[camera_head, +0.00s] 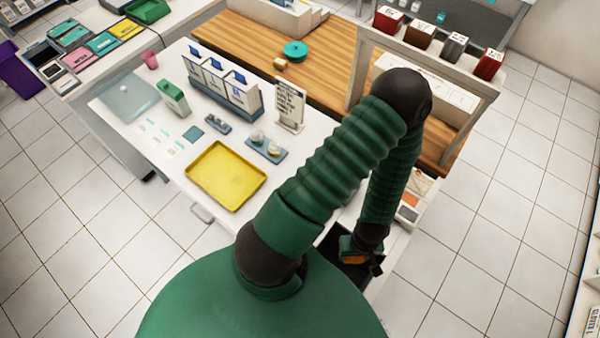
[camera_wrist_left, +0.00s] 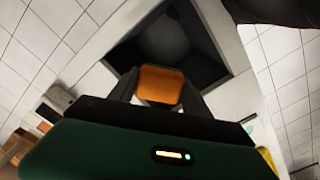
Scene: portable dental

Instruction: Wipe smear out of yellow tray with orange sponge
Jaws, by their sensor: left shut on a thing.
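The yellow tray (camera_head: 225,176) lies on the white counter (camera_head: 158,182), left of my arm in the head view. Its inside looks plain yellow; I cannot make out a smear at this size. My left gripper (camera_head: 360,262) is far to the right of the tray, at the counter's near right part. It is shut on the orange sponge (camera_wrist_left: 160,86), which sits between the two fingers in the left wrist view. The sponge and fingers are over a dark square bin or opening (camera_wrist_left: 205,62); I cannot tell their height. My right gripper is in neither view.
A green and white bottle (camera_head: 173,98), upright boxes (camera_head: 222,84), a sign stand (camera_head: 290,105) and a blue holder with small cups (camera_head: 266,147) stand behind the tray. A wooden desk (camera_head: 325,70) is beyond. Counter space left of the tray holds small flat items.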

